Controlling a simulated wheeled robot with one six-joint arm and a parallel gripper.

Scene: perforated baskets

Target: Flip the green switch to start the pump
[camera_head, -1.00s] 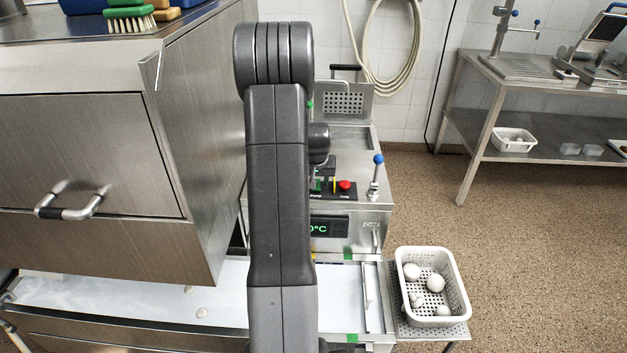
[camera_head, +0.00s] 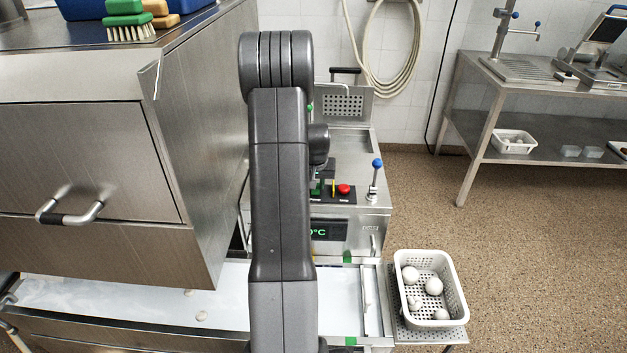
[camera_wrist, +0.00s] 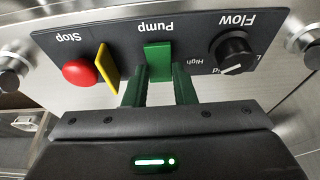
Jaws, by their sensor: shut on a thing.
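The green switch (camera_wrist: 158,58) sits on a dark control panel in the wrist view, under the upside-down label "Pump". My gripper (camera_wrist: 159,82) has its two green fingers either side of the switch's lower part and is shut on it. The fingers partly cover its lower edge. In the head view my arm hides most of the gripper and switch; only a small patch of green shows beside the arm, and I cannot tell which it is.
A yellow piece (camera_wrist: 107,70) and a red stop button (camera_wrist: 80,72) stand left of the switch in the wrist view. A black flow knob (camera_wrist: 232,52) is to the right. A blue-tipped lever (camera_head: 376,175) stands right of the panel. A white perforated basket (camera_head: 460,300) holds several round white things.

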